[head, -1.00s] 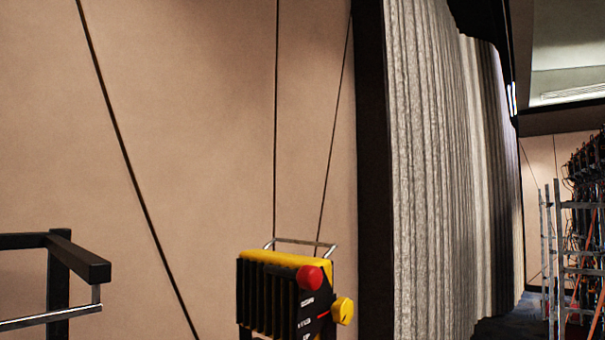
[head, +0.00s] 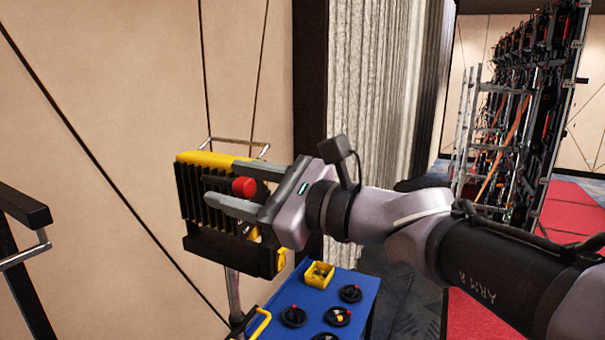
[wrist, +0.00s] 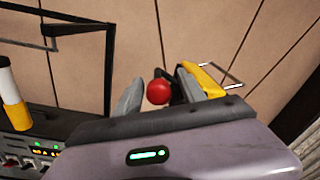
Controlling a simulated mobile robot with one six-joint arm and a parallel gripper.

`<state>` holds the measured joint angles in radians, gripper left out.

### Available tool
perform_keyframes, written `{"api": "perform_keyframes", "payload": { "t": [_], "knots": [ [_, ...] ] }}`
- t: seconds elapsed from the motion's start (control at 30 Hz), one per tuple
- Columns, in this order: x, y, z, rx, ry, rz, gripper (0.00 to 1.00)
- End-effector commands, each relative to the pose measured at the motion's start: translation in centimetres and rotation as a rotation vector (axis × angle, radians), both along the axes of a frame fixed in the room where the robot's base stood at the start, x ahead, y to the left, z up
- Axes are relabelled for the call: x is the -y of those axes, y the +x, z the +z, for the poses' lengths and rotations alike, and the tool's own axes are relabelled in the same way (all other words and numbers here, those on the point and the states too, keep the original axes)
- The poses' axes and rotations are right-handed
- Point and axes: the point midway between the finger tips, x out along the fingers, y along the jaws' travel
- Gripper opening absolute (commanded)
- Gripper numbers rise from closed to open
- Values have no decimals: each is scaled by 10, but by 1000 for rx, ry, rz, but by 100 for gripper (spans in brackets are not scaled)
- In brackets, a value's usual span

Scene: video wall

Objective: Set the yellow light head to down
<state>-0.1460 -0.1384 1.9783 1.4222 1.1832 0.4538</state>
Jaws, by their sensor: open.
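The yellow light head (head: 187,200) has a black finned body, a yellow top and a metal bracket behind it. It stands on a pole left of centre in the head view, its fins facing left. A red knob (head: 244,187) sticks out of its side; it also shows in the wrist view (wrist: 158,92). My gripper (head: 208,186) is open, reaching in from the right with one finger above and one below the red knob. I cannot tell whether either finger touches it. A yellow knob (head: 281,262) shows partly behind my gripper. The side markings are mostly hidden.
A black rail (head: 22,208) is at the left. Behind are a panelled wall and grey curtain (head: 355,110). A cabled rack (head: 525,120) stands at the right.

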Motion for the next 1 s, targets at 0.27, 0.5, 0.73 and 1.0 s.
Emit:
{"api": "perform_keyframes", "payload": {
  "t": [0.27,0.5,0.73,1.0],
  "knots": [
    [-8,4,-1,0,-1,0,48],
    [-8,4,-1,0,-1,0,20],
    [-8,4,-1,0,-1,0,0],
    [-8,4,0,0,-1,0,0]
  ]
}}
